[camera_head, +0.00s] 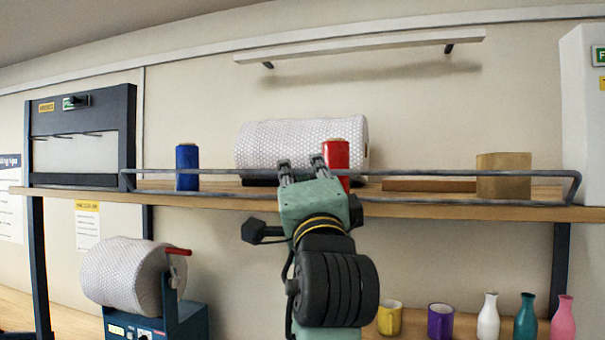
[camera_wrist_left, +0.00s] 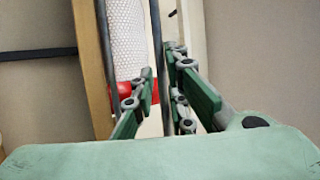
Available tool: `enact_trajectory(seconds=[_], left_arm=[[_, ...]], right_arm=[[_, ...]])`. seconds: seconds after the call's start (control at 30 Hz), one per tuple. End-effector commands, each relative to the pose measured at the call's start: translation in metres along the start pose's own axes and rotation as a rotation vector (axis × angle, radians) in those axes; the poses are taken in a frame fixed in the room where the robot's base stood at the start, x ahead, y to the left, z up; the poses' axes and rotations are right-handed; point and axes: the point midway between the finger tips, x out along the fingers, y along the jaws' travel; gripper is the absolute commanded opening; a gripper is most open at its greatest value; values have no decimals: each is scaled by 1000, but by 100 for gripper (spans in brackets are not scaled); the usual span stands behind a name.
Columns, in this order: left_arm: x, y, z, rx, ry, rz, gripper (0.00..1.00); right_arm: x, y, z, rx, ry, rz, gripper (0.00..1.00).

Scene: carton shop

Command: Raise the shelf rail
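The shelf rail (camera_head: 440,173) is a long grey wire loop along the front edge of the wooden shelf (camera_head: 420,209). Its upper bar is a little above the shelf top and its lower bar is at the board's front edge. My left gripper (camera_head: 303,166) is in front of the rail, left of its middle, with its two fingers apart. In the left wrist view, the upper bar of the rail (camera_wrist_left: 156,45) runs between the fingers of my gripper (camera_wrist_left: 163,66). I cannot tell whether they touch it. My right gripper is not in view.
On the shelf are a blue can (camera_head: 187,167), a red can (camera_head: 336,156), a bubble-wrap roll (camera_head: 270,140), a flat brown piece (camera_head: 430,186) and a tan box (camera_head: 503,177). Below are another roll (camera_head: 125,275), cups (camera_head: 440,321) and bottles (camera_head: 488,318).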

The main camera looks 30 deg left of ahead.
Motion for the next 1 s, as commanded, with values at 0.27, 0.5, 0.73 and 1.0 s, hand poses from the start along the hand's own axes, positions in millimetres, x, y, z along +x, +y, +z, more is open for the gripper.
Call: enact_trajectory(seconds=[0.27, 0.5, 0.73, 1.0], left_arm=[[0, -1, 0, 1, 0, -2, 25], [-9, 0, -1, 1, 2, -2, 25], [-54, 0, -1, -1, 4, -2, 25], [-104, 1, -1, 1, 3, 0, 25]], right_arm=[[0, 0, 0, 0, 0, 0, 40], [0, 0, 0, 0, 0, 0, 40], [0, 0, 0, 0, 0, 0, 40], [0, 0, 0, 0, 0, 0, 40]])
